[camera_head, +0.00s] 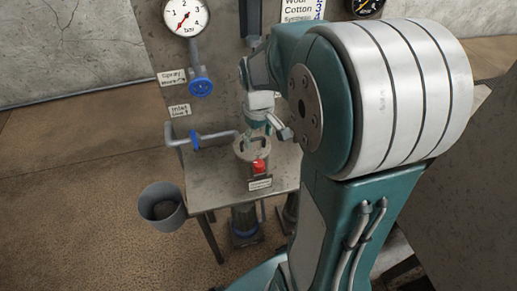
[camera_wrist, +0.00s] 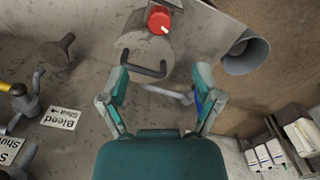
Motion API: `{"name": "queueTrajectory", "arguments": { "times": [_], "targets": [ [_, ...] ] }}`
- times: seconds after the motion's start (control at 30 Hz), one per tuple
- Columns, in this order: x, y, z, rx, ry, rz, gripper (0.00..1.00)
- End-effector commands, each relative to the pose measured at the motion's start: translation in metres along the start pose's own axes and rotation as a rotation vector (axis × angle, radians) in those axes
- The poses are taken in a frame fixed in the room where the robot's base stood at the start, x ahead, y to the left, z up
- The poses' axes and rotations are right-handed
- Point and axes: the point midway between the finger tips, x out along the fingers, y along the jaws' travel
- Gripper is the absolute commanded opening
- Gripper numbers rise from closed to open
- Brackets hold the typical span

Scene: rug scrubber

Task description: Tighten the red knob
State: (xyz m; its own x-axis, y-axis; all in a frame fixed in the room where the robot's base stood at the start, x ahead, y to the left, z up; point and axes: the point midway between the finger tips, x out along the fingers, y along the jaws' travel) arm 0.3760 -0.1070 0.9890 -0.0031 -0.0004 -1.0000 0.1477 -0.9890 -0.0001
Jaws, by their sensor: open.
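The red knob (camera_head: 260,166) is on the front of a grey cylindrical canister (camera_head: 243,152) on the metal bench. In the wrist view the red knob (camera_wrist: 159,19) is near the top edge, with a pale mark on its face. The canister (camera_wrist: 133,42) has a dark bar handle (camera_wrist: 145,65) on its top. My gripper (camera_head: 262,129) is over the canister, behind and above the knob. In the wrist view my gripper (camera_wrist: 160,72) is open and its two teal fingers stand apart either side of the handle. I see nothing held, and the fingers appear clear of the knob.
A blue valve knob (camera_head: 201,87) and a pipe with a blue lever (camera_head: 195,140) are left of the canister. A grey bucket (camera_head: 162,208) stands on the floor at left. A gauge panel (camera_head: 220,40) rises behind the bench. Boxes (camera_wrist: 285,145) show lower right in the wrist view.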

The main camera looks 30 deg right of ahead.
Motion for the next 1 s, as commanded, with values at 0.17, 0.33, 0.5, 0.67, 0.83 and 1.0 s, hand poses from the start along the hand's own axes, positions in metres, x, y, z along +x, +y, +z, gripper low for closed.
{"name": "queueTrajectory", "arguments": {
  "times": [0.17, 0.33, 0.5, 0.67, 0.83, 1.0],
  "targets": [
    [0.003, 0.000, 0.000, 0.362, 0.001, 0.000, 0.82],
    [0.005, 0.000, 0.001, 0.709, 0.002, 0.000, 0.82],
    [0.007, 0.000, 0.001, 0.944, 0.002, -0.001, 0.82],
    [0.010, 0.000, 0.001, 1.011, 0.000, -0.001, 0.82],
    [0.032, 0.000, 0.001, 1.010, -0.003, 0.000, 0.82],
    [0.064, 0.000, 0.002, 1.009, -0.004, 0.000, 0.82]
  ]
}}
